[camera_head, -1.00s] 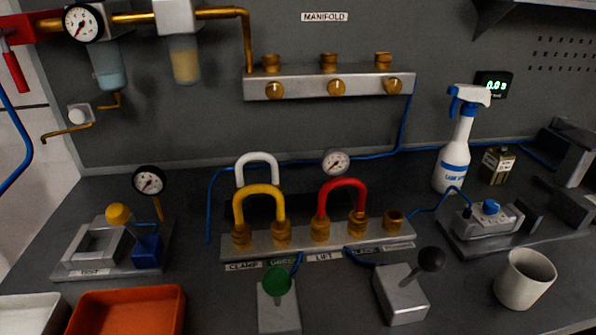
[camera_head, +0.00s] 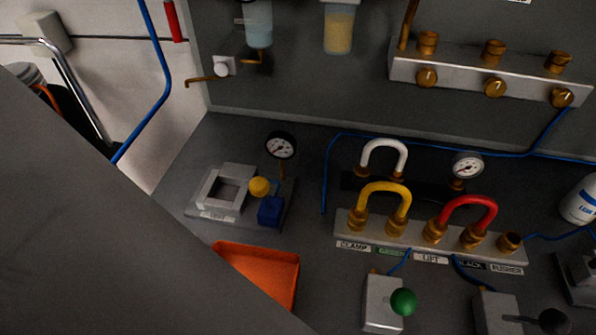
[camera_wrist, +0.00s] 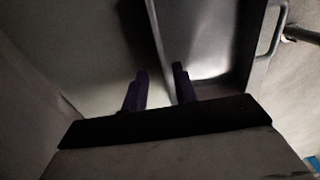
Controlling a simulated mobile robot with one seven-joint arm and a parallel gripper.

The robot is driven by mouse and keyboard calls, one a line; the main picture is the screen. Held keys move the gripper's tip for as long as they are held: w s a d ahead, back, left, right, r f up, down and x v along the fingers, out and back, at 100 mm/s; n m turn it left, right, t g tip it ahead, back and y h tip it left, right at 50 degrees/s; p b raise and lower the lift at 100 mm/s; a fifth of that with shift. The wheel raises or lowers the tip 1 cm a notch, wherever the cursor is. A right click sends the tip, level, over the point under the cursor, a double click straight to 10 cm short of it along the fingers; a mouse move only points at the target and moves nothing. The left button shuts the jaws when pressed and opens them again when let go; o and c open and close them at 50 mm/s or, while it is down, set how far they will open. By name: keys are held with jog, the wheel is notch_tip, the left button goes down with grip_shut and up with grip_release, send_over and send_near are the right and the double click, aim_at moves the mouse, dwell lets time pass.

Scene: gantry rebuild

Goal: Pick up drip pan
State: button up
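No thing is clearly marked as the drip pan. An orange open tray (camera_head: 262,268) lies on the bench in the head view, its lower left part hidden by a large grey shape, apparently my arm. In the wrist view, my gripper (camera_wrist: 158,78) has two dark fingers spread apart. Smooth grey metal surfaces (camera_wrist: 205,40) lie beyond them, with a raised edge running down toward the gap between the fingers. I see nothing clamped, and I cannot tell whether the metal belongs to the pan. My gripper is not visible in the head view.
A bar handle (camera_wrist: 272,30) stands at the wrist view's right. On the bench are a test fixture (camera_head: 225,192), a gauge (camera_head: 281,146), a fitting block with yellow and red loops (camera_head: 430,238), and a green-knobbed lever (camera_head: 402,301). A metal rail (camera_head: 75,90) stands at the left.

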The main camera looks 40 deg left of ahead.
jog(key=shift+f+p, duration=0.4)
jog(key=shift+f, duration=3.2)
jog(key=shift+c, duration=0.5)
grip_shut()
